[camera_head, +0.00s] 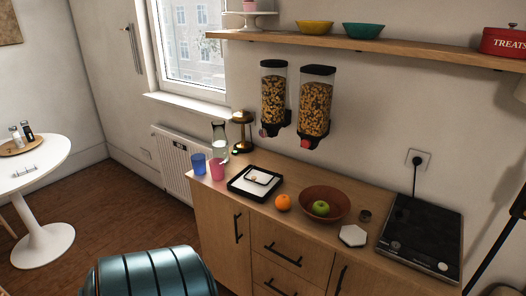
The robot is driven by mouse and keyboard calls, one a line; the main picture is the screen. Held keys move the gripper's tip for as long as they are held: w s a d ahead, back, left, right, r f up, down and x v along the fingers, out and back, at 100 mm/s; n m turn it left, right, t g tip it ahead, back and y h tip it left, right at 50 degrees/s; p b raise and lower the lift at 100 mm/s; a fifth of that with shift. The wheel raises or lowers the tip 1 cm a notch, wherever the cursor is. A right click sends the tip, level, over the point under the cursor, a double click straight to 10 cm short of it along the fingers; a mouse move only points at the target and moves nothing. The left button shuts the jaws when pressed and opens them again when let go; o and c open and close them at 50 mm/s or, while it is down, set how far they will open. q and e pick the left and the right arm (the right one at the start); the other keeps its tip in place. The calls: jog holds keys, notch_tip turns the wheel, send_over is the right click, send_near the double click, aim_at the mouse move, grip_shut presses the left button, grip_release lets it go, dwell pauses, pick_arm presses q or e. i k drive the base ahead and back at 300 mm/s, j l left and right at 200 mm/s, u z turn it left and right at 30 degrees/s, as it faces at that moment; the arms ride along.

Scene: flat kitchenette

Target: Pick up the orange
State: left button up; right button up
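The orange (283,202) rests on the wooden counter (262,207), near its front edge. It sits just left of a brown bowl (338,196) that holds a green apple (321,208). A black-rimmed tray (235,187) with a white sheet lies to the left of the orange. Neither of my grippers can be seen in this view.
A blue cup (199,164), pink cup (217,169) and glass carafe (219,140) stand at the counter's left end. A white hexagonal coaster (353,235) and black hob (422,235) are on the right. A rounded teal object (150,275) with dark bands is in the foreground.

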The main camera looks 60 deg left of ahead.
aim_at(283, 202)
jog(key=u, duration=1.7)
